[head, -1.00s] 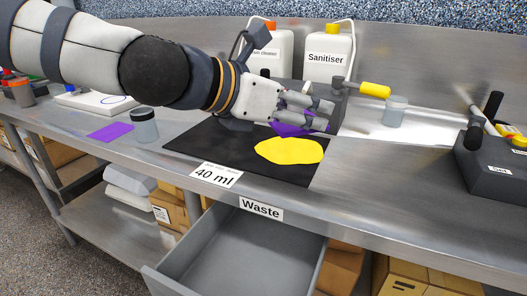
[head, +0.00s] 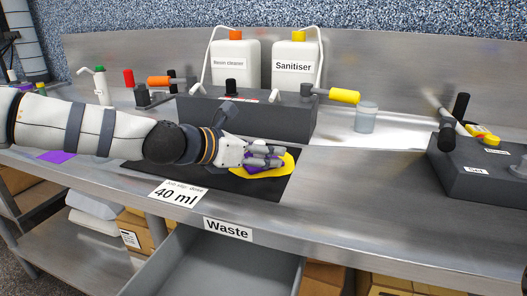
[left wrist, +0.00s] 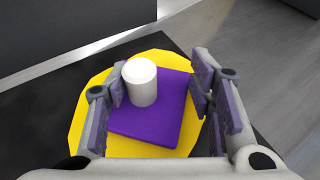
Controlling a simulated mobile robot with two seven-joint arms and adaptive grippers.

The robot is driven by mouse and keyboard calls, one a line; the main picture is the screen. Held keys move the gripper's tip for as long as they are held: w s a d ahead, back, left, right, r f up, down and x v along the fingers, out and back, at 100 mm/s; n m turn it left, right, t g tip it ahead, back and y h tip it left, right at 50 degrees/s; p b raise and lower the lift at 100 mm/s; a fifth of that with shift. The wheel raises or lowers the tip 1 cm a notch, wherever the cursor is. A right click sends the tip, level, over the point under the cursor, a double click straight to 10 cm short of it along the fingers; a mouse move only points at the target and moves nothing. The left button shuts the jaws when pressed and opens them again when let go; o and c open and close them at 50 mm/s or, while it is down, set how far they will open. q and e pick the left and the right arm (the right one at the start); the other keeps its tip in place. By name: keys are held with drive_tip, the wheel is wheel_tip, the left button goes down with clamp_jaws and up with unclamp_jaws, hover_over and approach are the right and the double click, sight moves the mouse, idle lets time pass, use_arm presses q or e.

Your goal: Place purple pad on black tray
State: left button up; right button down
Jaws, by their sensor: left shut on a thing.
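My left gripper (head: 284,157) is shut on a flat purple pad (left wrist: 150,125) with a white cylindrical knob (left wrist: 141,85) on top. In the left wrist view, the fingers (left wrist: 160,80) stand on either side of the pad. The pad is over a flat yellow patch (head: 280,170), which also shows around it in the left wrist view (left wrist: 90,135). The yellow patch lies on the flat black tray (head: 245,189). I cannot tell whether the pad touches the yellow patch. The fingers hide most of the pad in the head view. My right gripper is out of view.
A dark block with a Sanitiser bottle (head: 296,62) and another bottle (head: 236,62) stands behind the tray. A purple sheet (head: 56,156) lies at left. An open Waste drawer (head: 215,265) is below the front edge.

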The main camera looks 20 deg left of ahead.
use_arm(q)
drive_tip(key=shift+r, duration=0.1)
drive_tip(key=o, duration=1.2)
drive_tip(key=shift+f, duration=0.2)
drive_tip(key=shift+c, duration=0.2)
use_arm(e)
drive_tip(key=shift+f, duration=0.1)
use_arm(q)
drive_tip(key=shift+r, duration=0.25)
drive_tip(key=p+v, duration=0.1)
drive_tip(key=v, duration=0.4)
drive_tip(key=r+p+v, duration=0.1)
drive_tip(key=p+v, duration=0.1)
drive_tip(key=v, duration=0.3)
drive_tip(key=shift+d+r, duration=0.1)
drive_tip(key=shift+r, duration=0.15)
drive_tip(key=shift+s+a+f, duration=0.4)
drive_tip(key=shift+s+a, duration=0.05)
drive_tip(key=shift+s, duration=0.15)
drive_tip(key=shift+s+a, duration=0.15)
drive_tip(key=shift+s, duration=0.05)
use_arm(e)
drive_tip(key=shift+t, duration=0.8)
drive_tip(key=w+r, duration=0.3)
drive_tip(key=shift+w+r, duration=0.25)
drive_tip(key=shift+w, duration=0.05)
